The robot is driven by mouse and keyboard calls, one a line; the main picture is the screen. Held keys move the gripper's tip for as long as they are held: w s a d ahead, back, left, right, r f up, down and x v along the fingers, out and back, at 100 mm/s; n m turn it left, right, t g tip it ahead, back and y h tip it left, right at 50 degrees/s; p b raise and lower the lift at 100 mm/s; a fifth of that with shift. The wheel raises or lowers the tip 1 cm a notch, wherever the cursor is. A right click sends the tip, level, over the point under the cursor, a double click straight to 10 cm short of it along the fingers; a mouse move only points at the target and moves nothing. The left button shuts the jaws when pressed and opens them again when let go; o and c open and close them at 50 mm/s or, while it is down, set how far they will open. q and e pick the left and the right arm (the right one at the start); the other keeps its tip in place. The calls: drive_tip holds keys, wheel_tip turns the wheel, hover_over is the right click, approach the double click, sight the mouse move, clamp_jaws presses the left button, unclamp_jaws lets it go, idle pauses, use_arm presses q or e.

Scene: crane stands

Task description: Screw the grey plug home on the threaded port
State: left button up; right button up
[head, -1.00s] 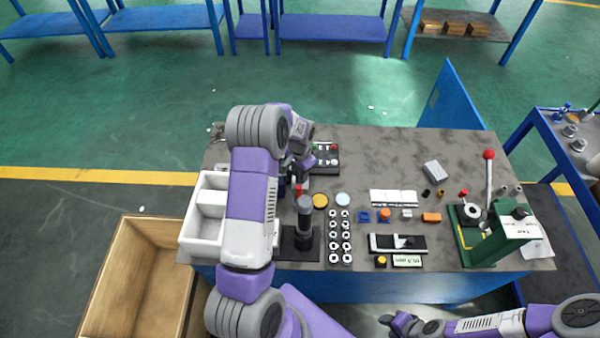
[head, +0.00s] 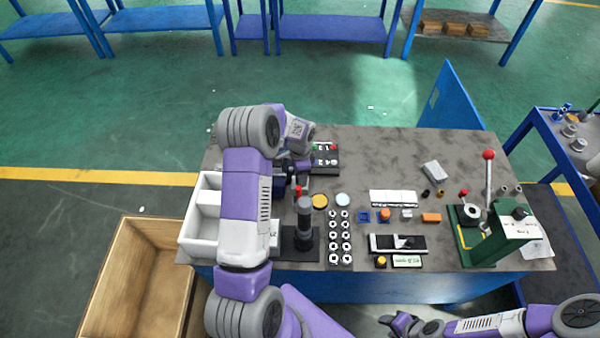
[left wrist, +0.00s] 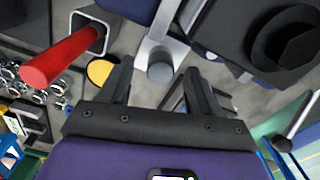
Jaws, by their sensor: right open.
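A grey round cylinder (left wrist: 160,68), which looks like the grey plug, shows in the left wrist view in front of a pale metal bracket (left wrist: 153,48). I cannot make out the port's thread or how deep the plug sits. My left gripper (left wrist: 158,82) is open, its two black fingers apart on either side of the cylinder, with no contact visible. My right gripper (head: 402,323) is open and empty, in front of the table's front edge.
A red rod in a square tube (left wrist: 82,35) stands left of the fingers, and a black round part (left wrist: 285,40) lies right. On the table (head: 375,150) are a dark upright post (head: 304,225), rows of nuts (head: 340,236), a white bin (head: 203,230) and a green press (head: 490,240).

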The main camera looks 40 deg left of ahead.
idle(0.4)
use_arm(q)
drive_tip(key=shift+r+p, duration=1.75)
drive_tip(key=shift+r, duration=0.8)
wheel_tip(320, 180, up, 8)
drive_tip(key=shift+f+p, duration=0.25)
drive_tip(key=shift+p, duration=0.2)
